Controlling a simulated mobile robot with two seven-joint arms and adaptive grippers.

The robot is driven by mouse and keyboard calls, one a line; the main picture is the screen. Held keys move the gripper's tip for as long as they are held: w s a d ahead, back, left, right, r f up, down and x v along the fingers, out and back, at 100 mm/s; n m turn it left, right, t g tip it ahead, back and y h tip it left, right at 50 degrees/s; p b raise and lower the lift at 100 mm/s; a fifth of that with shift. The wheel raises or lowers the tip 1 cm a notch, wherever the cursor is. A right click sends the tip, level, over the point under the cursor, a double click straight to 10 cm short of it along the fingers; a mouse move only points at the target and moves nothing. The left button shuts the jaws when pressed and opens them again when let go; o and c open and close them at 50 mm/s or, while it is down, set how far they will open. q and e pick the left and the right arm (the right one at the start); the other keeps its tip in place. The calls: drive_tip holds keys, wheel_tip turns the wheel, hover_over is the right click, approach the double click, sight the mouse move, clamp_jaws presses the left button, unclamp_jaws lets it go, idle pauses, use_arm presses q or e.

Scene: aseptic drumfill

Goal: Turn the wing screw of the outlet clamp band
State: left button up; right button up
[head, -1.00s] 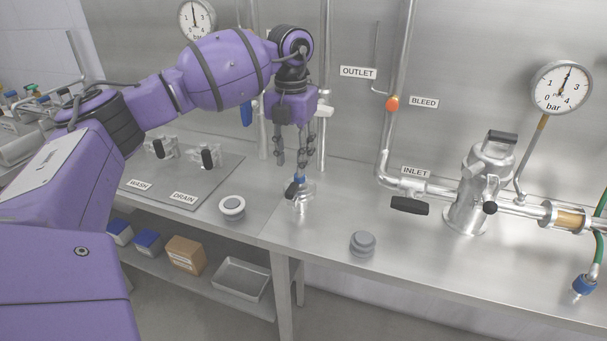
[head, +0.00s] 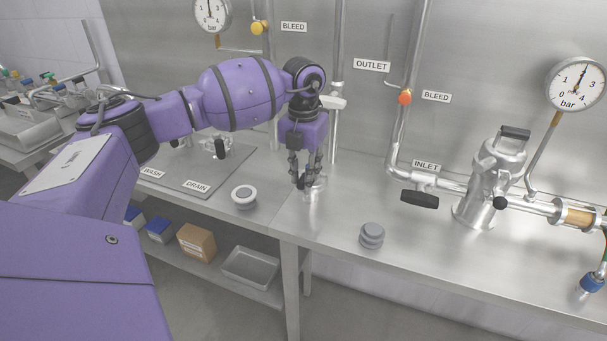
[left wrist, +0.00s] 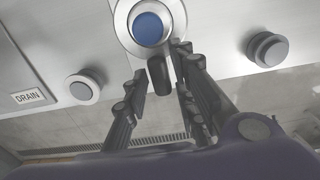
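The outlet fitting with its metal clamp band (left wrist: 178,22) is at the top of the left wrist view, around a blue round centre (left wrist: 148,28). The black wing screw (left wrist: 158,75) sticks out from the band towards my gripper. My left gripper (left wrist: 160,68) has its fingers on both sides of the wing screw, with gaps visible; contact is not clear. In the head view, my left gripper (head: 304,178) points down at the metal outlet fitting (head: 317,188) on the bench, and its fingers hide most of the screw. My right gripper is not in view.
A grey ribbed plug (head: 372,236) and a white-topped cap (head: 243,196) stand on the bench near the front edge. The inlet pipe with a black handle (head: 419,199) and a metal housing (head: 487,190) are to the right. Bench between is clear.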

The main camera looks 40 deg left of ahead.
use_arm(q)
clamp_jaws()
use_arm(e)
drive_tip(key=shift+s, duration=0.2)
use_arm(q)
drive_tip(key=shift+m, duration=0.4)
drive_tip(key=m, duration=0.3)
drive_tip(key=shift+m, duration=0.4)
drive_tip(key=m, duration=0.3)
drive_tip(key=shift+m, duration=0.3)
drive_tip(key=m, duration=0.9)
drive_tip(key=shift+m+b, duration=0.3)
drive_tip(key=shift+b, duration=0.1)
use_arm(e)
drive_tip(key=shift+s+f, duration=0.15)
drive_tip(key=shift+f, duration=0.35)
